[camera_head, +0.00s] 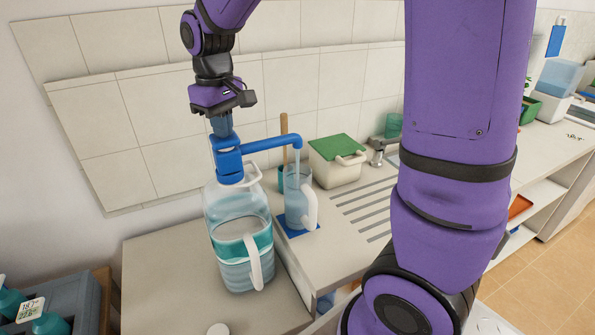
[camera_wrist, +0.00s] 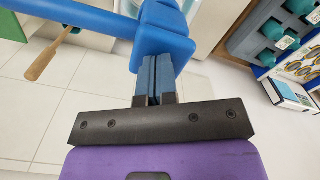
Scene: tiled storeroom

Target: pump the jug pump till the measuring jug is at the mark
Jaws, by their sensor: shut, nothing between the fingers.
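The large clear jug (camera_head: 222,222) with a teal band and white handle stands on the counter, part full of water. Its blue pump (camera_head: 228,160) has a spout reaching right over the measuring jug (camera_head: 291,203). A pale streak hangs below the spout tip, into the measuring jug. The measuring jug is clear with a white handle and stands on a blue mat (camera_head: 284,226); its water level and mark are too small to read. My gripper (camera_head: 222,131) is shut and points down onto the pump's top. The wrist view shows its closed fingers (camera_wrist: 156,65) against the blue pump head (camera_wrist: 163,42).
A white box with a green lid (camera_head: 337,147), a tap (camera_head: 376,153) and a wooden-handled tool (camera_head: 284,125) stand behind the measuring jug. A grey crate of teal bottles (camera_head: 70,295) is at lower left. Ribbed draining board (camera_head: 362,208) lies clear to the right.

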